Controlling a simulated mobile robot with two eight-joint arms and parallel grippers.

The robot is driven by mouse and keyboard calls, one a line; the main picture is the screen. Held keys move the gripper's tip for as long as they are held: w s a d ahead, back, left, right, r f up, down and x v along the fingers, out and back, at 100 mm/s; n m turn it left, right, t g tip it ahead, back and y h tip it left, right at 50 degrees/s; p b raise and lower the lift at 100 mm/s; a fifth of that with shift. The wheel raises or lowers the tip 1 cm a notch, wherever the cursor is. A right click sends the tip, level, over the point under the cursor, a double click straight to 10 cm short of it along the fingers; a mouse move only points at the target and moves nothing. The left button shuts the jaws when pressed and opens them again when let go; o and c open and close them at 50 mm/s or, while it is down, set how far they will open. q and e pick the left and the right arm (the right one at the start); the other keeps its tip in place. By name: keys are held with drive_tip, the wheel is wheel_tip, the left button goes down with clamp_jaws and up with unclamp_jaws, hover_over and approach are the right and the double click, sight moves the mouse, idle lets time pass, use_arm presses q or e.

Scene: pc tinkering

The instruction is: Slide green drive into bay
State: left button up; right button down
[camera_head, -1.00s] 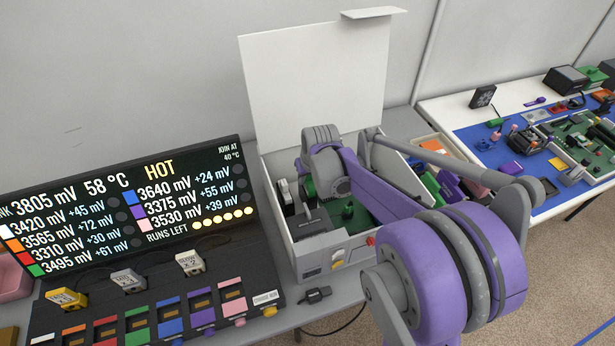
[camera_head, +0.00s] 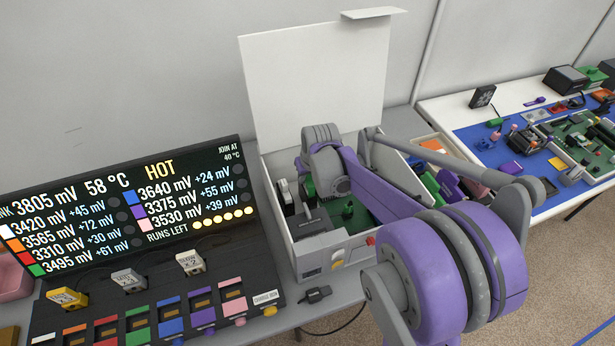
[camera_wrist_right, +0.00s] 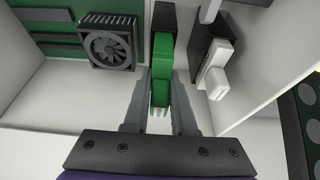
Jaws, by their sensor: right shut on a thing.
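The green drive (camera_wrist_right: 162,72) is upright between the two fingers of my right gripper (camera_wrist_right: 161,102) in the right wrist view. The gripper is shut on it. The drive's far end meets a dark housing (camera_wrist_right: 164,14), which appears to be the bay; how deep it sits I cannot tell. In the head view a small green part of the drive (camera_head: 309,188) shows inside the open white case (camera_head: 278,213), beside my right gripper, whose fingers are mostly hidden by my wrist. My left gripper is not in view.
A dark block with a white connector (camera_wrist_right: 216,82) stands right of the drive, close to the right finger. A fan (camera_wrist_right: 107,47) is at the left. The case's raised white lid (camera_head: 315,80) stands behind. A display panel (camera_head: 120,210) is left of the case.

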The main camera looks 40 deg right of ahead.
drive_tip(key=c, duration=0.7)
unclamp_jaws()
drive_tip(key=shift+o, duration=0.2)
drive_tip(key=shift+p+v, duration=1.6)
drive_tip(key=shift+v, duration=0.95)
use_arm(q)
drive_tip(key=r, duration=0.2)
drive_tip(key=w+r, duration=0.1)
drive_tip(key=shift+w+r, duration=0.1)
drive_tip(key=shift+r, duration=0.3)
use_arm(e)
drive_tip(key=shift+f, duration=0.1)
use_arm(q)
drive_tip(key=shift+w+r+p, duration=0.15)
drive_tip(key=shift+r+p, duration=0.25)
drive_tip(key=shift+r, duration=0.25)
use_arm(e)
drive_tip(key=v, duration=1.1)
drive_tip(key=shift+w, duration=0.1)
